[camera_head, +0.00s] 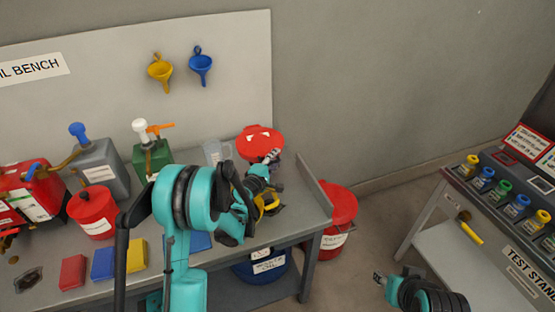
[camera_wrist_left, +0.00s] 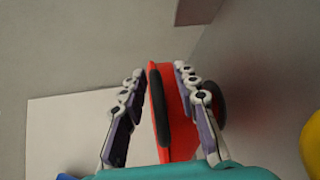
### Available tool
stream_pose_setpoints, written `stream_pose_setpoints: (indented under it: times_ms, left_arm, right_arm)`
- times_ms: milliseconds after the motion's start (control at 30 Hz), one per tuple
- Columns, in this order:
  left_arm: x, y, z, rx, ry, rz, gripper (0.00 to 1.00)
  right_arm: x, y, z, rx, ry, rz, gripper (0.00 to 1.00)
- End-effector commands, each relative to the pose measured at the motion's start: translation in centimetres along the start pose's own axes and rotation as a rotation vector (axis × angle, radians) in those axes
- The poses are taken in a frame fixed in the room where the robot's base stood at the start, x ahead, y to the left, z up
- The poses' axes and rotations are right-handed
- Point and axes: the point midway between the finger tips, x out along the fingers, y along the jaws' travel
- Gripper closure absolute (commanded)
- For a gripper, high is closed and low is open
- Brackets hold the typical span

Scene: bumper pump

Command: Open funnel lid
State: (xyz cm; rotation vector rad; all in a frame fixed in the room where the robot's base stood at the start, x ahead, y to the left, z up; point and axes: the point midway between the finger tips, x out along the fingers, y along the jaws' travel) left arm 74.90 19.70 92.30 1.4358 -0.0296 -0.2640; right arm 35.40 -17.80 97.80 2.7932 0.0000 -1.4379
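The round red lid (camera_head: 260,142) stands up tilted at the bench's back right, with pale marks on its face. In the left wrist view the lid (camera_wrist_left: 178,105) is seen edge-on, with a dark strip along it. My left gripper (camera_head: 273,158) is at the lid's lower right edge. In the wrist view its fingers (camera_wrist_left: 160,105) are spread on either side of the lid, with a gap on the left; contact on the right is unclear. A yellow and black thing (camera_head: 270,202), maybe the funnel's body, is mostly hidden behind my arm. My right gripper (camera_head: 380,279) shows only partly at lower right.
A clear jug (camera_head: 215,152), a green pump can (camera_head: 150,158) and a red pot (camera_head: 92,212) stand on the bench. A red bucket (camera_head: 338,215) is beside the bench. Yellow (camera_head: 160,68) and blue (camera_head: 201,64) funnels hang on the backboard.

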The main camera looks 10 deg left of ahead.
Motion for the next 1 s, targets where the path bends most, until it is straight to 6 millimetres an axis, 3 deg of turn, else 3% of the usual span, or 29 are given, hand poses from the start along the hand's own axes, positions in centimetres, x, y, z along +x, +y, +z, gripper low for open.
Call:
stream_pose_setpoints:
  times_ms: [367, 500, 1000]
  left_arm:
    - [1.02, 0.05, 0.03, 0.002, 0.000, 0.000, 0.70]
    - [1.00, 0.04, 0.03, 0.002, 0.000, 0.000, 1.00]
    - [0.83, 0.08, 0.23, -0.005, -0.005, -0.013, 1.00]
  right_arm:
    - [0.16, 0.00, 0.11, 0.000, 0.000, 0.000, 0.60]
    - [0.16, 0.00, 0.11, 0.000, 0.000, 0.000, 0.60]
    - [-0.04, 0.00, -0.03, 0.000, 0.000, 0.000, 0.60]
